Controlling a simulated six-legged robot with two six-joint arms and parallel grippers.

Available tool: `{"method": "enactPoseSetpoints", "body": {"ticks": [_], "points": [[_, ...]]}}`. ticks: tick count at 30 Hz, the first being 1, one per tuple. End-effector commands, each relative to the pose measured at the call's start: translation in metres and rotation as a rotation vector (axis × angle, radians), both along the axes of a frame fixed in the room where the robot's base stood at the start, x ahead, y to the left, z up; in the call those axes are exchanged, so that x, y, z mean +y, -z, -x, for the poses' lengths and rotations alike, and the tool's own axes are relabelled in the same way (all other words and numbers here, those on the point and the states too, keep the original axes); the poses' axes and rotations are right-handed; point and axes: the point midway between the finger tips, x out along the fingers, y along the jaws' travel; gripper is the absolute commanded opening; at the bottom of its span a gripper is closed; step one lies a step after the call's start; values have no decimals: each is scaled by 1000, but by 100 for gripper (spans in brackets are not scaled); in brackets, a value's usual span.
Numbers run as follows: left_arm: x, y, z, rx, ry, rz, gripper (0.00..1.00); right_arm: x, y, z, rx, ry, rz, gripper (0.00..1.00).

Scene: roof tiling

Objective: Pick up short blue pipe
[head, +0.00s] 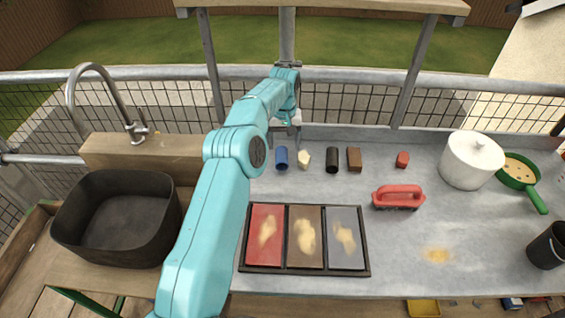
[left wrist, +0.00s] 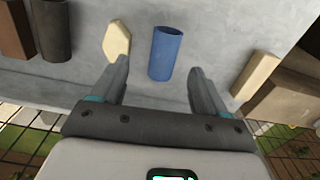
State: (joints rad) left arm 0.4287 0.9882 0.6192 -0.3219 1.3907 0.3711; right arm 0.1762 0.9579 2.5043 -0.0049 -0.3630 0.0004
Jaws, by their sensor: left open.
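The short blue pipe (head: 281,158) stands or lies near the back edge of the grey worktop. In the left wrist view the blue pipe (left wrist: 165,53) is ahead of and between the fingertips, apart from both. My left gripper (head: 287,127) is just behind the pipe in the head view, partly hidden by its own arm. In the left wrist view my left gripper (left wrist: 159,68) is open with nothing between its fingers. A pale hexagonal piece (left wrist: 118,40) lies close beside the left finger. My right gripper is not in view.
A dark pipe (head: 332,160), a brown block (head: 354,159) and a small red piece (head: 402,160) line the back of the worktop. A three-part tray (head: 364,268), a red-handled brush (head: 398,196) and a white pot (head: 470,160) sit nearby. Railing mesh (head: 350,103) runs behind.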

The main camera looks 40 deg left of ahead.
Motion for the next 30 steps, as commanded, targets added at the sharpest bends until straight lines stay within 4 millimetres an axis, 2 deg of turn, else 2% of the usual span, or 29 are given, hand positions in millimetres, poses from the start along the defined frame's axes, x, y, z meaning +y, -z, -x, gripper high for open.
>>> {"method": "enactPoseSetpoints", "body": {"ticks": [8,16,24,26,27,30], "points": [[2,27,2,5,-2,2,74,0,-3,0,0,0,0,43],[4,67,4,4,-2,1,74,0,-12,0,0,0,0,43],[4,72,3,1,-1,0,74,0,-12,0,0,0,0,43],[4,71,3,2,-1,1,57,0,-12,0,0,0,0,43],[4,71,3,2,-1,1,44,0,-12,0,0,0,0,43],[4,71,3,2,-1,1,14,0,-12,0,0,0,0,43]]}}
